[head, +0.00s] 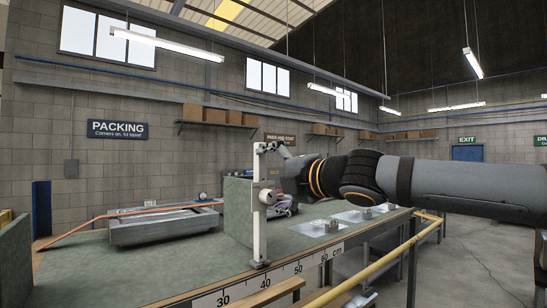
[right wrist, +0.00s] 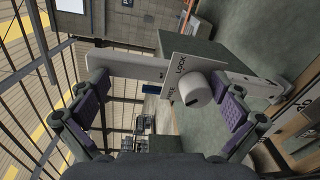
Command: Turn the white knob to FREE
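The white knob (right wrist: 197,89) sits on a pale plate (right wrist: 181,77) on a white upright post (head: 260,230). The plate reads LOCK, and a second, partly covered word beside the knob looks like FREE. A short dark mark shows on the knob's face; I cannot tell which word it points to. In the head view, the knob (head: 267,196) is small, on the post's upper half. My right gripper (right wrist: 165,100) is open, its purple-padded fingers wide apart. The knob appears between them, nearer the right finger; I see no grip on it. My left gripper is out of view.
The post stands at the front edge of a green bench (head: 150,265), beside a printed cm scale (head: 265,283). A green block (head: 238,210) stands behind the post. A grey tray (head: 165,225) lies at the left back. A yellow rail (head: 350,270) runs along the right.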

